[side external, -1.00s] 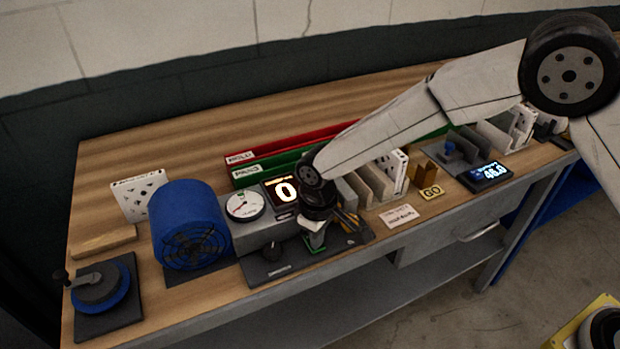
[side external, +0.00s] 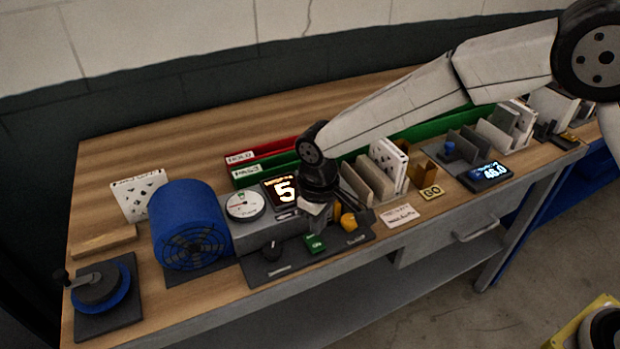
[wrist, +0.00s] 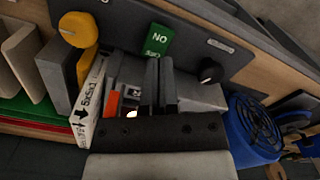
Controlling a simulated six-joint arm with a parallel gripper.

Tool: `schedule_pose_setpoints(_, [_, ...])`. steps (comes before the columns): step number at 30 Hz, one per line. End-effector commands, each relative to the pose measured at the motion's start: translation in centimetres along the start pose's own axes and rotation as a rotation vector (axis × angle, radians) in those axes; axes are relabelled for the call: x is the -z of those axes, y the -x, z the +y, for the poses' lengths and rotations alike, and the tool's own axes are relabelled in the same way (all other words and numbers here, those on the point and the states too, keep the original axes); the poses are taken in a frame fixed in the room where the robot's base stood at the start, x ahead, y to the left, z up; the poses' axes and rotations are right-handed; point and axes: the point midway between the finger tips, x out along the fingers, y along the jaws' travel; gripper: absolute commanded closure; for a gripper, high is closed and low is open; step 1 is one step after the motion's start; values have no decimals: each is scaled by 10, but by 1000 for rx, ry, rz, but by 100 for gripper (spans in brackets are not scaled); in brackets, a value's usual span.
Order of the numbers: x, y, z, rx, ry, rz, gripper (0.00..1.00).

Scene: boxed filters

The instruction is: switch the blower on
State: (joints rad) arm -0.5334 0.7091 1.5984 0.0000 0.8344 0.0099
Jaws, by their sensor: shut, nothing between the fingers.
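The blower (side external: 190,225) is a blue drum with a dark grille at the left of the bench. On the grey control panel (side external: 258,270) beside it is a green switch (side external: 315,243). It also shows in the wrist view (wrist: 158,40), its lettering upside down. A digital display (side external: 283,191) behind the panel reads 5. My gripper (wrist: 160,62) is shut and empty. It hangs above and behind the green switch, apart from it in the side view. My wrist hides part of the area beside the display.
A black knob (side external: 271,251) and a yellow knob (side external: 348,220) flank the switch. A round gauge (side external: 244,205) stands by the display. Upright filters (side external: 390,160) stand right of my gripper, with red (side external: 262,152) and green (side external: 250,177) trays behind.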

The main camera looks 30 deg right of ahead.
Motion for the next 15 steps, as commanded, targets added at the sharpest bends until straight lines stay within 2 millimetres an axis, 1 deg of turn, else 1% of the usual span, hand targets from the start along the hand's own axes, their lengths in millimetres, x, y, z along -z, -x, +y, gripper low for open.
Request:
schedule_pose_setpoints(9, [0,19,0,0,0,2,100])
schedule_pose_setpoints(15, [0,26,0,0,0,0,100])
